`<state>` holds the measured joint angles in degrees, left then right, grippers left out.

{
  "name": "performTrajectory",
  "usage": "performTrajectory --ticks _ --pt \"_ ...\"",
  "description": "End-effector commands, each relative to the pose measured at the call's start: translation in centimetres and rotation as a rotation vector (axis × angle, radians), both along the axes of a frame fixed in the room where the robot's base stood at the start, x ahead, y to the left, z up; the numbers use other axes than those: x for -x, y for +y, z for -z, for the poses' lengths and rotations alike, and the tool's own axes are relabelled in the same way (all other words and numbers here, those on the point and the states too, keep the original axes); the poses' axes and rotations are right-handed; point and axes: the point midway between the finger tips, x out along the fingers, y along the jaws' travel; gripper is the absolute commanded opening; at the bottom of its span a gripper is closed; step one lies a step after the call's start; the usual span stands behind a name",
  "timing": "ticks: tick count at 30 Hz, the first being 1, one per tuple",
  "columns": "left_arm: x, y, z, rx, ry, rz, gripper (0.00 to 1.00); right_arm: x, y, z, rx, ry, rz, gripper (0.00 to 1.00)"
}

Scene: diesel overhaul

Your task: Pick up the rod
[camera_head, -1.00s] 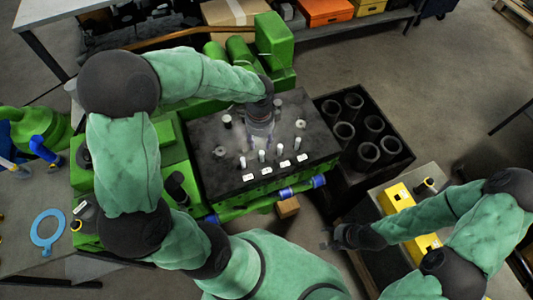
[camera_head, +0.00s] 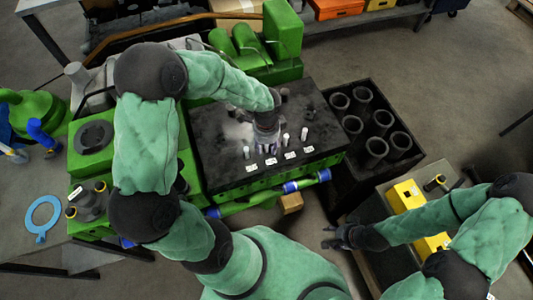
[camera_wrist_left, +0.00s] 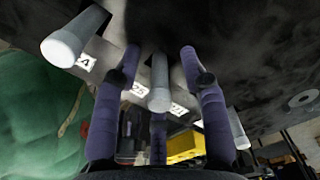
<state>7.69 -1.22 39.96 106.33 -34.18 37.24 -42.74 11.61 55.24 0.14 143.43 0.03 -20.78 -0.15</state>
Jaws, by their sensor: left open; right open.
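Several short pale rods stand upright on the dark top of the green engine block. In the head view, one rod (camera_head: 246,152) is left of my left gripper (camera_head: 268,147), and two more, including one (camera_head: 304,133), are to its right. My left gripper is low over the block. In the left wrist view its fingers (camera_wrist_left: 160,62) are open, with a pale rod (camera_wrist_left: 159,88) between them, apart from both fingers. Another rod (camera_wrist_left: 70,42) is at the upper left there and one (camera_wrist_left: 237,128) at the right. My right gripper (camera_head: 332,237) is open and empty, away from the block.
Small white numbered tags (camera_head: 271,162) lie along the block's front edge. A dark crate (camera_head: 415,150) with several black cylinders stands right of the block. Yellow boxes (camera_head: 405,195) are on the bench by my right arm. A blue ring (camera_head: 42,217) lies at the left.

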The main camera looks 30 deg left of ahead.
Motion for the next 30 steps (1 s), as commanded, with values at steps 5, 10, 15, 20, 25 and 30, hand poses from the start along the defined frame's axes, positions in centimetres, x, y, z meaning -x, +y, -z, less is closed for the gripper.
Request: performTrajectory --ticks 5,10,15,20,25,30 --pt "0.0 0.0 -0.1 0.0 -0.001 0.0 0.37 0.0 0.0 -0.1 0.0 0.0 0.0 0.54" --pt "0.0 0.0 -0.1 0.0 -0.001 0.0 0.0 0.0 0.0 -0.1 0.0 0.0 0.0 0.54" --pt "0.0 0.0 -0.2 0.0 -0.001 0.0 0.0 0.0 0.0 -0.1 0.0 0.0 0.0 0.54" --pt "0.0 0.0 -0.2 0.0 -0.001 0.0 0.0 0.0 0.0 -0.2 0.0 0.0 0.0 0.54" --pt "-0.1 0.0 -1.6 0.0 -0.003 0.001 0.0 0.0 0.0 -0.9 0.0 0.0 0.0 0.54" --pt "-0.1 0.0 -5.2 0.0 -0.005 0.0 0.0 0.0 0.0 -2.5 0.0 0.0 0.0 0.54"
